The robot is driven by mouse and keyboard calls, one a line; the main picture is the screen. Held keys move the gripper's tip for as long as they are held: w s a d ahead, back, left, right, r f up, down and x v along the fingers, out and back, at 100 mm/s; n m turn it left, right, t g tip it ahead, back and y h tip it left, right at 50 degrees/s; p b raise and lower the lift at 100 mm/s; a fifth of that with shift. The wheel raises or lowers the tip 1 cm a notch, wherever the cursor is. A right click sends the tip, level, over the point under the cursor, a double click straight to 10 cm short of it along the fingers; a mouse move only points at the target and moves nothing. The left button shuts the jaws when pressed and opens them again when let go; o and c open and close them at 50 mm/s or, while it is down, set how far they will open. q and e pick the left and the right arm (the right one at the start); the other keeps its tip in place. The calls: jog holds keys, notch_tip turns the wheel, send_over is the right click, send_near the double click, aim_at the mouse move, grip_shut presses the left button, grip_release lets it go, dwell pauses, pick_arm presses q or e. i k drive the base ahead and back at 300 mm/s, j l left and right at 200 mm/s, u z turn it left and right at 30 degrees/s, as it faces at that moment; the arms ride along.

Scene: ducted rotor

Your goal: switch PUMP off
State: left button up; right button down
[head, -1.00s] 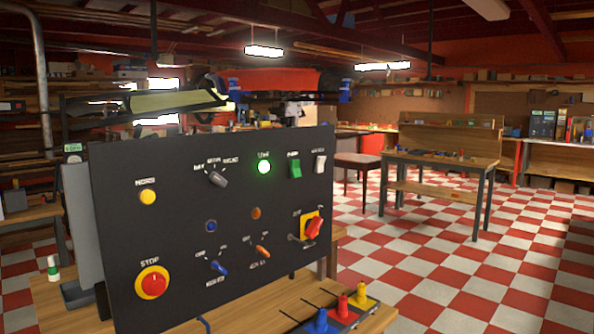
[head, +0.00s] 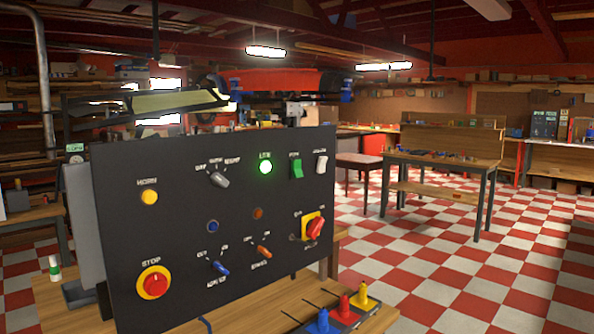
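A black control panel (head: 130,260) stands tilted back on a wooden bench, its face towards me. Neither of my grippers is in view.
The panel also has a yellow HORN button (head: 149,197), a red STOP button (head: 155,285), a grey selector knob (head: 219,180) and a red rotary switch (head: 315,228).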

aim_at(297, 173)
jog(key=l+u, duration=0.15)
jog(key=u, duration=0.3)
jog(key=l+u, duration=0.15)
jog(key=u, duration=0.35)
jog(key=l+u, duration=0.15)
jog(key=u, duration=0.3)
jog(key=k+l+u, duration=0.35)
jog(key=l, duration=0.25)
jog(key=k+l+u, duration=0.4)
jog(key=l, duration=0.15)
jog(key=k+l, duration=0.25)
